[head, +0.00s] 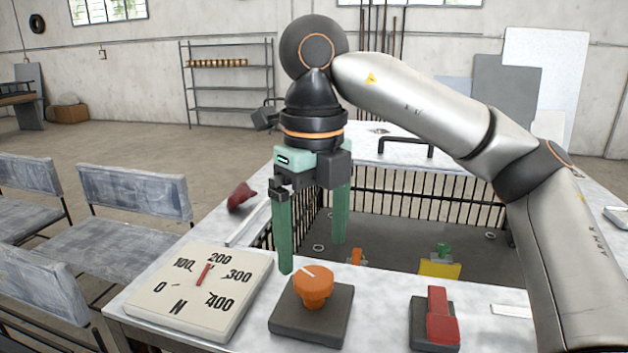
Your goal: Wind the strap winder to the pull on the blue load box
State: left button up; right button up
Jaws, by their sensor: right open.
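An orange knob (313,290) with a pale line on top sits on a dark square base (330,325) on the front worktop. It looks like the winder, but no strap shows on it. My right gripper (313,258) hangs just above and behind the knob, its green fingers apart and empty. I see no blue load box. My left gripper is out of view.
A red lever (440,318) on a dark base stands right of the knob. Behind the worktop is a barred, sunken bay (400,240) with a yellow block (440,268) in it. A dark red object (241,196) lies on the left rim. Grey chairs (135,200) stand at left.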

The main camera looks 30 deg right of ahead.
aim_at(314, 278)
notch_tip(314, 278, up, 8)
dwell(0.5)
jog(key=shift+f, duration=0.1)
dwell(1.7)
